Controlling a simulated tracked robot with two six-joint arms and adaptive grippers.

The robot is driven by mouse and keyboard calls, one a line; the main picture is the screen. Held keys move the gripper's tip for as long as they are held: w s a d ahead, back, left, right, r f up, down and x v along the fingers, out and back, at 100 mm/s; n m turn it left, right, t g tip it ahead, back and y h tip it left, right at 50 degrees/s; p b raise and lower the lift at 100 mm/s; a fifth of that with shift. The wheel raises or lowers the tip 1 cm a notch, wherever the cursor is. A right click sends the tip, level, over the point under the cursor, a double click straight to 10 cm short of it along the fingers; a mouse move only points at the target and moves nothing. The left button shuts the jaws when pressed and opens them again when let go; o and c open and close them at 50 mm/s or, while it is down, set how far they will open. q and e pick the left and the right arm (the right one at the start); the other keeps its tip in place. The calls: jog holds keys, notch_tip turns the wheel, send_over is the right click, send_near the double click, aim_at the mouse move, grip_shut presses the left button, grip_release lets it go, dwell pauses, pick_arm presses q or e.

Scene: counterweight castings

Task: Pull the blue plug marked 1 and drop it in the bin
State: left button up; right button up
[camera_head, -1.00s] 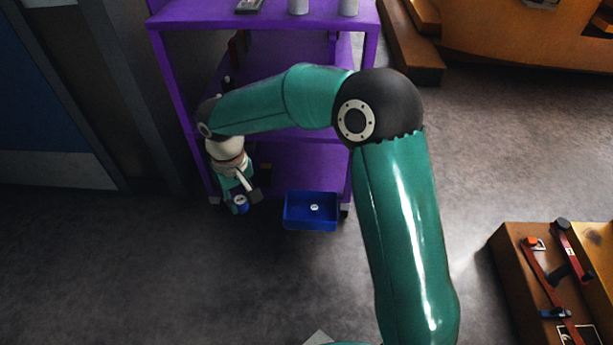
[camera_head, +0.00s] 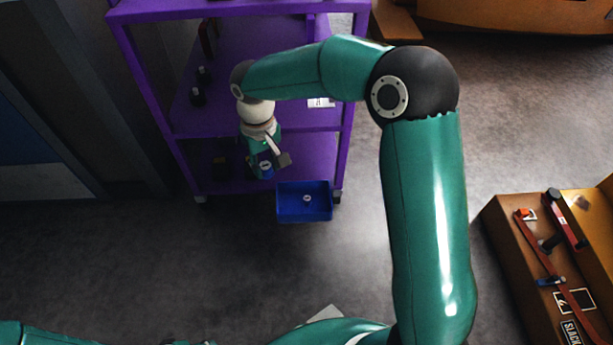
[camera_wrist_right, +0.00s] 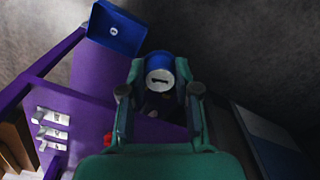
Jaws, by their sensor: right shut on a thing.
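My right gripper (camera_head: 266,171) is shut on the blue plug (camera_head: 266,166), in front of the purple rack's lower shelf. In the right wrist view the blue plug (camera_wrist_right: 160,72) sits between the fingers, its white top with a dark mark facing the camera; the mark is too blurred to read surely. The blue bin (camera_head: 282,212) is just right of and below the gripper in the head view. It also shows in the right wrist view (camera_wrist_right: 128,34), at upper left, apart from the plug. A small pale round thing (camera_head: 307,198) shows inside the bin. My left gripper is out of view.
The purple rack (camera_head: 260,40) has shelves behind the gripper. Dark upright pieces (camera_head: 197,96) stand on its middle shelf, with white labels (camera_head: 321,103) at right. The floor before the bin is clear.

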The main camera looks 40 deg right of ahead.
jog(key=w+d+f+m+b, duration=0.1)
jog(key=d+f, duration=0.4)
jog(key=f, duration=0.5)
jog(key=w+d+f+m+b, duration=0.1)
jog(key=w+d+f+b, duration=0.2)
jog(key=d+f, duration=0.3)
jog(key=w+d+f+m+b, duration=0.1)
jog(key=d+f, duration=0.4)
jog(key=f, duration=1)
jog(key=shift+w+d+b, duration=0.35)
jog(key=shift+w+b, duration=0.15)
jog(key=shift+w, duration=0.7)
jog(key=shift+f, duration=0.1)
jog(key=o, duration=1)
notch_tip(320, 180, up, 12)
jog(key=shift+f, duration=0.1)
